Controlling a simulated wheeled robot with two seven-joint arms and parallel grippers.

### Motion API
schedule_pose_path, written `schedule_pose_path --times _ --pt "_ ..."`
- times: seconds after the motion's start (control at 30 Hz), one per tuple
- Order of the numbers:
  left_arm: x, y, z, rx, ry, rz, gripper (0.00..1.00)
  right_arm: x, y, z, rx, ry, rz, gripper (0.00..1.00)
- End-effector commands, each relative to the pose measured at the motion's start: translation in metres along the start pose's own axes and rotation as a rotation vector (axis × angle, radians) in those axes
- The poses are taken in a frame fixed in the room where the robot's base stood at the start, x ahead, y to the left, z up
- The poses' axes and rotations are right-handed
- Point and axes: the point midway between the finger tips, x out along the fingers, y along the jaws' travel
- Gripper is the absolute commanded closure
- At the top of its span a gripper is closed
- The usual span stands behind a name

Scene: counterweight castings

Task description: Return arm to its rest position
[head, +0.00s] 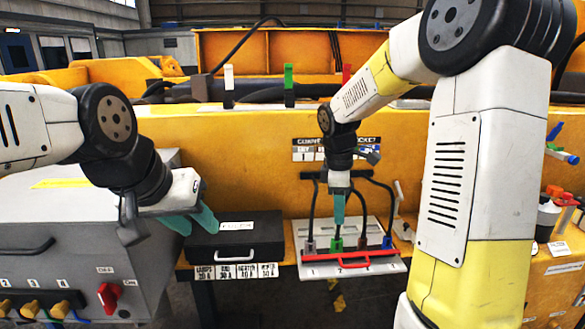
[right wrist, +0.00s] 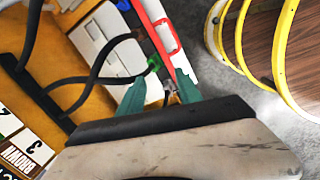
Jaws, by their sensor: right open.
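My right gripper (head: 339,215) points down just above the green plug (head: 336,244) on the white panel (head: 395,264). In the right wrist view my right gripper (right wrist: 160,95) has its teal fingers apart, with nothing clearly held between them. The green plug (right wrist: 153,65) shows just beyond the fingertips; whether they touch it cannot be told. My left gripper (head: 192,221) hangs at the left, in front of the grey cabinet and beside the black case. Its teal fingers overlap in the view, so its opening is unclear.
Several black cables run down to plugs on the white panel, behind a red handle (head: 350,261). A black case (head: 235,240) lies left of it. A grey cabinet (head: 80,230) with a red knob (head: 108,298) fills the left. Bottles and tools crowd the right.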

Motion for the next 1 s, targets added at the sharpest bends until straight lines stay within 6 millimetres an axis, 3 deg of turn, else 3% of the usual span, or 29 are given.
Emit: schedule_pose_path --times 0.03,0.2,0.4,0.53,0.7,1.0 --pt "0.000 0.000 0.000 0.000 0.000 0.000 0.64 -0.022 -0.013 0.007 0.094 0.028 0.032 0.59" --pt "0.000 0.000 0.000 0.000 0.000 0.000 0.64 -0.072 -0.060 0.024 0.432 0.143 0.093 0.59" --pt "0.000 0.000 0.000 0.000 0.000 0.000 0.64 -0.109 -0.120 0.039 0.816 0.317 0.121 0.59" --pt "0.000 0.000 0.000 0.000 0.000 0.000 0.64 -0.120 -0.155 0.044 1.033 0.433 0.109 0.59" --pt "0.000 0.000 0.000 0.000 0.000 0.000 0.64 -0.125 -0.182 0.047 1.212 0.539 0.081 0.59" --pt "0.000 0.000 0.000 0.000 0.000 0.000 0.64 -0.126 -0.191 0.047 1.273 0.573 0.065 0.59"
